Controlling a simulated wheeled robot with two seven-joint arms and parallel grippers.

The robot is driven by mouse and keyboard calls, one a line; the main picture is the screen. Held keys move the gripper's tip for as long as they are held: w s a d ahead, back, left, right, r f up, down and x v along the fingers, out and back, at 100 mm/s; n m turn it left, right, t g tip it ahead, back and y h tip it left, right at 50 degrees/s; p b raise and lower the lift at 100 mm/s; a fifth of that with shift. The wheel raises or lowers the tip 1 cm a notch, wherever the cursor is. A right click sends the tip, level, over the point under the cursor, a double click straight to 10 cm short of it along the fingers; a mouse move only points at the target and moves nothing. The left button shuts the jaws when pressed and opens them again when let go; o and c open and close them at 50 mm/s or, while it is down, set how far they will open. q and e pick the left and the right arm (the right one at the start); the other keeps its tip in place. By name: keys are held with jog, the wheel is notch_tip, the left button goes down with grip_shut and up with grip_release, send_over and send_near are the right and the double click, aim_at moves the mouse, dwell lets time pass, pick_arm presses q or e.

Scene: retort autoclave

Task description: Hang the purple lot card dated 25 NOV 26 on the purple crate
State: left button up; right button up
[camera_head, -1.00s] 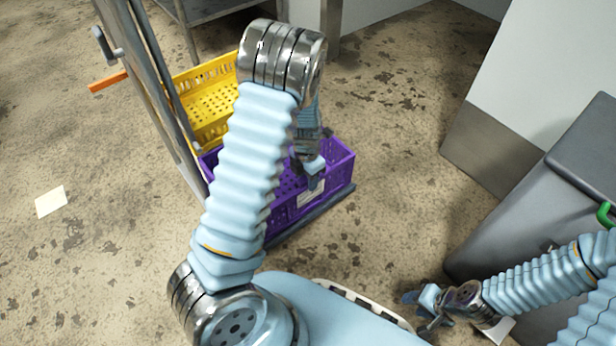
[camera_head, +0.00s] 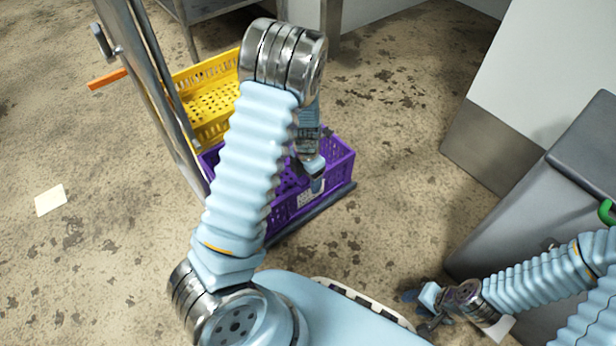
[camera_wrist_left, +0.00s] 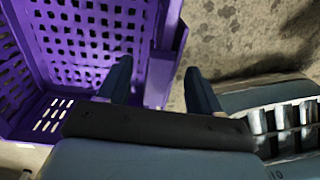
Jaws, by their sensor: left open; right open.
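The purple crate (camera_head: 338,177) stands low on a dark base in the head view, partly hidden behind my left arm. A white-faced card (camera_head: 311,198) shows at the crate's near side, just below my left gripper (camera_head: 316,184); its print and date cannot be read. In the left wrist view, my left gripper (camera_wrist_left: 158,85) is open, with the wall of the purple crate (camera_wrist_left: 160,72) showing between its fingers. I cannot tell whether they touch it. No card shows clearly there. My right gripper (camera_head: 427,312) is open at the lower right, away from the crate.
A yellow crate (camera_head: 210,100) stands behind the purple one, beside a metal frame (camera_head: 150,80) with an orange bar (camera_head: 107,79). A white sheet (camera_head: 50,200) lies on the floor at left. A grey cabinet (camera_head: 540,210) is at right. Floor right of the crate is clear.

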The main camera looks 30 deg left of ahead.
pick_arm(q)
notch_tip(320, 180, up, 14)
jog(key=p, duration=0.4)
jog(key=shift+w+a+p, duration=0.15)
jog(key=shift+a+p, duration=0.1)
jog(key=shift+p, duration=0.1)
jog(key=shift+f, duration=0.1)
jog(key=s+d+f+m+p, duration=0.5)
jog(key=s+f+m, duration=0.5)
jog(key=m, duration=0.6)
jog(key=s+d+f+m+t+h+p, duration=0.1)
jog(key=s+d+m+h, duration=0.2)
jog(key=s+d+m, duration=0.3)
jog(key=d+m, duration=0.5)
jog(key=m, duration=0.2)
jog(key=shift+d+m+h+p, duration=0.3)
jog(key=shift+h+p, duration=0.1)
